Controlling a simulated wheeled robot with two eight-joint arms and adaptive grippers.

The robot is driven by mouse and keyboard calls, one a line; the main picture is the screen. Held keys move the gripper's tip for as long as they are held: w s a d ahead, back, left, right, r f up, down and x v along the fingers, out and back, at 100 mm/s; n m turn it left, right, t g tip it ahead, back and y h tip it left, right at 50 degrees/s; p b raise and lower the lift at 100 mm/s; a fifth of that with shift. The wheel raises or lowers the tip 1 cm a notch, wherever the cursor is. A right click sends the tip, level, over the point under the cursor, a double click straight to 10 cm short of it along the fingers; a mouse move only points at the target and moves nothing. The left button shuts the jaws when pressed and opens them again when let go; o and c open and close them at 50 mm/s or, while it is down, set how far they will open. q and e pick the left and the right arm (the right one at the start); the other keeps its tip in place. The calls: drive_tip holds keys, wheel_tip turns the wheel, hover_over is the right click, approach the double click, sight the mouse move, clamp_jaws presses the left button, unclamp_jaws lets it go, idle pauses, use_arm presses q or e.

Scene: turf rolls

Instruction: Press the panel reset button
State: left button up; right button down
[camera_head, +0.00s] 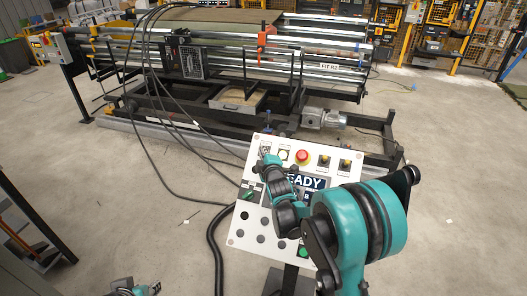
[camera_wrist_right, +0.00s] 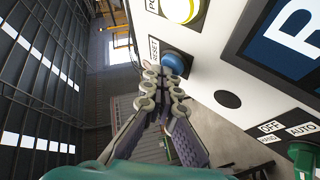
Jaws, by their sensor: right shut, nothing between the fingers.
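The white control panel (camera_head: 238,222) stands tilted in the middle of the head view, with a blue READY display (camera_head: 312,184). The blue reset button (camera_wrist_right: 176,64) is at the panel's upper left, under a RESET label in the wrist view; in the head view my gripper hides it. My right gripper (camera_head: 263,166) is shut and empty over that corner. In the wrist view its fingertips (camera_wrist_right: 164,82) are right at the button and overlap its edge; I cannot tell whether they touch it. A part of my left arm's end (camera_head: 138,289) shows at the bottom edge, its fingers unclear.
A red emergency button (camera_head: 302,156) and two black switches sit along the panel's top. A lit power lamp (camera_wrist_right: 180,8) is beside the reset button. A green selector (camera_wrist_right: 303,158) is below it. Dark cables run left of the panel; the roller machine (camera_head: 210,60) stands behind.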

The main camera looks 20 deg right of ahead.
drive_tip(key=shift+s+a+r, duration=0.2)
drive_tip(key=shift+s+r, duration=0.15)
drive_tip(key=shift+r, duration=0.1)
drive_tip(key=shift+r+p, duration=0.1)
drive_tip(key=shift+p, duration=0.2)
drive_tip(key=s+r+p, duration=0.1)
drive_tip(key=a+r, duration=0.1)
drive_tip(key=s+r+p, duration=0.1)
drive_tip(key=shift+s+a+r+p, duration=0.35)
drive_tip(key=shift+a, duration=0.05)
idle(0.5)
